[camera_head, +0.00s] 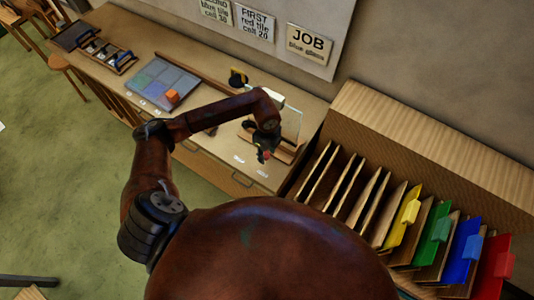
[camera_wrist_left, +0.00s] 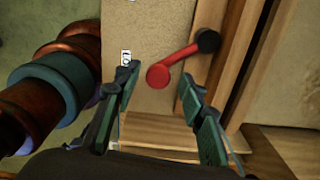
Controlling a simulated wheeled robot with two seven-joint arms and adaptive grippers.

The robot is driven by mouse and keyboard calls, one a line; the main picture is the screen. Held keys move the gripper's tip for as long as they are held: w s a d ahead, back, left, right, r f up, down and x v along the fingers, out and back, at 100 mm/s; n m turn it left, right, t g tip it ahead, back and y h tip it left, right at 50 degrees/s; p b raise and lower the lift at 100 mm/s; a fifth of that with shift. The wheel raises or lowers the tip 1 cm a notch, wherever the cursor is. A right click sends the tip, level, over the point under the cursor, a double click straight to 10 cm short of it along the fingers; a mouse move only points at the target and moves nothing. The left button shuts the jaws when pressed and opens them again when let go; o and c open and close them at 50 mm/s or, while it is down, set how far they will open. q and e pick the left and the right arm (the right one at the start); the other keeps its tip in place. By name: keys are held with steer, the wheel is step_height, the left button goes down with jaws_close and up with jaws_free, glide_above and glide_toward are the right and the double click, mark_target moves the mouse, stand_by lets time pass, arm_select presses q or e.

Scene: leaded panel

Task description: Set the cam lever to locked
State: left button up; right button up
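The cam lever (camera_wrist_left: 182,63) is a red bar with a black round end at the wooden rail and a red round knob at its other end. In the left wrist view it slants from upper right to lower left. My left gripper (camera_wrist_left: 158,77) is open, with its fingertips on either side of the red knob in that view; a gap shows on both sides. In the head view my left gripper (camera_head: 265,148) is over the bench's right part, and a bit of red shows at its tip. My right gripper is not in view.
A small white label (camera_wrist_left: 126,57) with a dark mark lies by the left finger. A clear glass pane (camera_head: 291,121) stands beside my gripper. A rack (camera_head: 345,183) with coloured sheets is to the right.

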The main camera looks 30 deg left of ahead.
arm_select(q)
steer(key=shift+s, duration=0.1)
step_height(320, 180, up, 12)
stand_by(0.6)
stand_by(0.5)
